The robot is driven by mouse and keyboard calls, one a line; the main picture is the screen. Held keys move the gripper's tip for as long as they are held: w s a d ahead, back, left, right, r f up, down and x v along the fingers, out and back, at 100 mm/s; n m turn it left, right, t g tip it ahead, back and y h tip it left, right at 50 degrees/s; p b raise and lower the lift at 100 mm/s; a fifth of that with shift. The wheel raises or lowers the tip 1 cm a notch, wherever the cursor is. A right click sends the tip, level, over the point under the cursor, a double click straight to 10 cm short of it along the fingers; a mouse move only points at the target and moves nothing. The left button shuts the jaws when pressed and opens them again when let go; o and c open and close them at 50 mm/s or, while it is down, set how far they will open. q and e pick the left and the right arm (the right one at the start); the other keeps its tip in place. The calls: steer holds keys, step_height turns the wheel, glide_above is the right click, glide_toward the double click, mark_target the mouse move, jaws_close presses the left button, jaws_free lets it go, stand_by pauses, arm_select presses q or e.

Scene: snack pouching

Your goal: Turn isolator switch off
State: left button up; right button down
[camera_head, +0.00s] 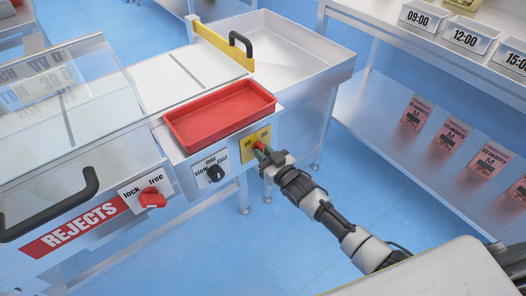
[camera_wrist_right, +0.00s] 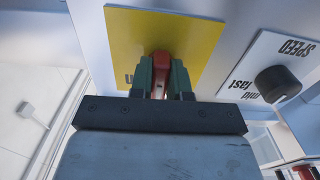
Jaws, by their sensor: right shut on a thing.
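The isolator switch is a red handle (camera_wrist_right: 161,68) on a yellow plate (camera_wrist_right: 190,40) on the machine's front face. The yellow plate also shows in the head view (camera_head: 248,147), right of the speed knob. My right gripper (camera_head: 261,150) is at the plate, and its green fingers (camera_wrist_right: 161,78) are shut on the red handle, one on each side. In the wrist view the handle points along the fingers. The lettering on the plate is mostly hidden by the gripper. My left gripper is not in view.
A black speed knob (camera_head: 216,173) and a red lock/free knob (camera_head: 152,198) sit to the left on the same front. A red tray (camera_head: 220,112) lies above the switch. A rack with labelled bins (camera_head: 470,38) and pink pouches (camera_head: 446,135) stands at right.

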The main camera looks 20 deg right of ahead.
steer(key=n, duration=0.2)
steer(key=shift+d+n, duration=0.1)
steer(key=shift+n, duration=0.3)
steer(key=n, duration=0.2)
steer(key=shift+n, duration=0.3)
steer(key=shift+d+n, duration=0.1)
steer(key=shift+n, duration=1.3)
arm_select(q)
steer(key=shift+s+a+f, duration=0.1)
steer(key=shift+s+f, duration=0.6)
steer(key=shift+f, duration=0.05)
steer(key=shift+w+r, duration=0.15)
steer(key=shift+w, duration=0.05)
arm_select(e)
steer(key=shift+n, duration=0.3)
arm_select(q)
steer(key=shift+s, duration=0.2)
arm_select(e)
steer(key=c, duration=1.1)
jaws_free()
